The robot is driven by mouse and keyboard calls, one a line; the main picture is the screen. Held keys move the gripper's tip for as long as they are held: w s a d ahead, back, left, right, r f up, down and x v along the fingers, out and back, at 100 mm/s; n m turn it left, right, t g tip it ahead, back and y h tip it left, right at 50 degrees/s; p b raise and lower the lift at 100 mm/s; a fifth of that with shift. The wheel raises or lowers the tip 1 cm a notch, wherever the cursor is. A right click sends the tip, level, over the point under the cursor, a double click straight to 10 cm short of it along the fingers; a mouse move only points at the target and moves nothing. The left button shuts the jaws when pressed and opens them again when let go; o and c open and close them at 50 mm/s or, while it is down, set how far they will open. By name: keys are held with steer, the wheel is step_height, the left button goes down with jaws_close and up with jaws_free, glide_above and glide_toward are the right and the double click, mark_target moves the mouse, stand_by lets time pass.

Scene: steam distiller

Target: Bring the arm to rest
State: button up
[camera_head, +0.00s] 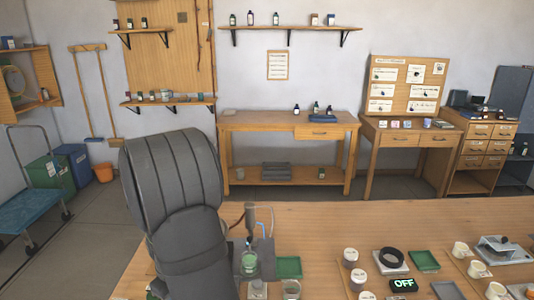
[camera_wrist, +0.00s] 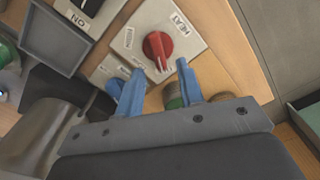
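In the wrist view my gripper (camera_wrist: 160,69) has two blue fingers standing well apart, with nothing held between them. A red knob (camera_wrist: 158,46) on a white panel (camera_wrist: 125,42) marked HEAT lies just beyond the fingertips. I cannot tell whether a finger touches the panel. In the head view my dark grey arm (camera_head: 180,190) rises at the left end of the wooden bench (camera_head: 390,220), and my gripper is hidden there.
Beside my arm stand a green-filled vessel (camera_head: 249,263) and a green tray (camera_head: 289,267). Rightward are lidded jars (camera_head: 350,257), a black ring (camera_head: 392,257), an OFF display (camera_head: 403,285) and pale cups (camera_head: 460,249). The bench's far strip is clear. A grey tray (camera_wrist: 60,38) is at upper left in the wrist view.

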step_height(320, 180, up, 14)
step_height(320, 180, down, 16)
steer(key=shift+f, duration=0.45)
steer(key=shift+r+m, duration=0.1)
steer(key=shift+m, duration=0.6)
step_height(320, 180, up, 17)
steer(key=f+m, duration=0.2)
steer(key=f, duration=0.3)
steer(key=s+d+f+m, duration=0.1)
steer(key=f+m, duration=0.1)
steer(key=f, duration=0.4)
steer(key=f+m, duration=0.2)
steer(key=f, duration=0.4)
steer(key=shift+s+d+m, duration=0.15)
steer(key=shift+s+m, duration=0.1)
steer(key=shift+m, duration=0.15)
steer(key=shift+s+d+f, duration=0.15)
steer(key=shift+n, duration=0.6)
steer(key=shift+w, duration=0.3)
